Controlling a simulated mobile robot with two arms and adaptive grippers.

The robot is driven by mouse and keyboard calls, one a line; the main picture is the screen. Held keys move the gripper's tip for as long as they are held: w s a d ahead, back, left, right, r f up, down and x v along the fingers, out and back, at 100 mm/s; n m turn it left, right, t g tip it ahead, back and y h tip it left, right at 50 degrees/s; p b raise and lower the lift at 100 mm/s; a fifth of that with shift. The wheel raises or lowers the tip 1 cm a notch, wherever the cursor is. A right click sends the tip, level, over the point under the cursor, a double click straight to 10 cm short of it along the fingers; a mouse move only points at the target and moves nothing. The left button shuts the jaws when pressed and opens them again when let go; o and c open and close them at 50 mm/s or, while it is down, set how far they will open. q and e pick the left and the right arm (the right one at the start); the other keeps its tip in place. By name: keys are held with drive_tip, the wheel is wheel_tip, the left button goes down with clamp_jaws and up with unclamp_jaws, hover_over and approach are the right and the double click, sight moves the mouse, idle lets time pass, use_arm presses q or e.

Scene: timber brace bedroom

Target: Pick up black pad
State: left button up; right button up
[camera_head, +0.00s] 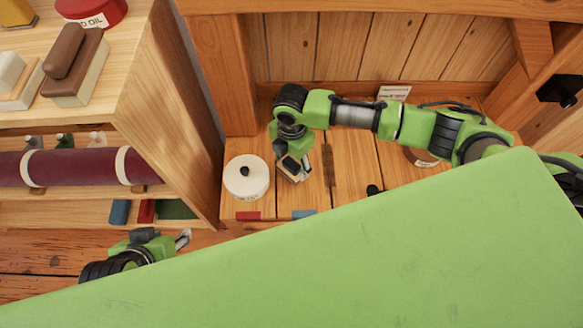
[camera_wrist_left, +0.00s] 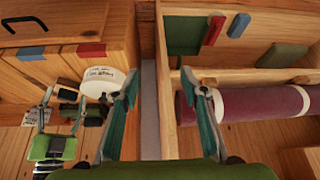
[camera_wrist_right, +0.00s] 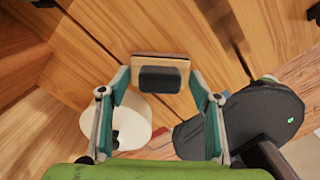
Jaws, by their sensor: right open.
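The black pad (camera_wrist_right: 160,79) sits on a pale wooden block, centred in the right wrist view just beyond the fingertips of my right gripper (camera_wrist_right: 158,78). The fingers are open on either side of it; contact cannot be told. In the head view, my right gripper (camera_head: 292,172) points down over the wooden cabinet top and partly hides the pad. My left gripper (camera_head: 183,240) is low at the left, beside the shelf unit and away from the pad. In the left wrist view its fingers (camera_wrist_left: 159,78) are spread with nothing between them.
A white round tin (camera_head: 246,185) stands on the cabinet top just left of my right gripper. A small white card (camera_head: 394,92) stands at the back. The shelf unit (camera_head: 180,100) at left holds a maroon roll (camera_head: 80,168). A gap separates shelf unit and cabinet.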

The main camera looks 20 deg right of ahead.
sight(291, 162)
drive_tip(key=c, duration=1.4)
use_arm(q)
drive_tip(key=shift+s, duration=0.1)
use_arm(e)
drive_tip(key=shift+r, duration=0.1)
drive_tip(key=shift+r, duration=0.15)
drive_tip(key=shift+r+p, duration=0.4)
drive_tip(key=shift+r, duration=0.1)
use_arm(q)
drive_tip(key=s+a+g+p, duration=0.1)
drive_tip(key=s+g, duration=0.1)
drive_tip(key=s, duration=0.3)
use_arm(e)
wheel_tip(291, 162, up, 2)
drive_tip(key=shift+w+r, duration=0.1)
use_arm(q)
drive_tip(key=s+p+x, duration=0.1)
drive_tip(key=p+x, duration=0.1)
drive_tip(key=x, duration=0.4)
drive_tip(key=s+f+p+x, duration=0.1)
drive_tip(key=p+x, duration=0.2)
drive_tip(key=x, duration=0.4)
drive_tip(key=shift+s+a+g, duration=0.3)
drive_tip(key=shift+g, duration=0.1)
use_arm(e)
drive_tip(key=s+d+r, duration=0.5)
drive_tip(key=s+r, duration=0.4)
drive_tip(key=s, duration=0.4)
drive_tip(key=shift+r, duration=0.2)
drive_tip(key=shift+s+d, duration=0.1)
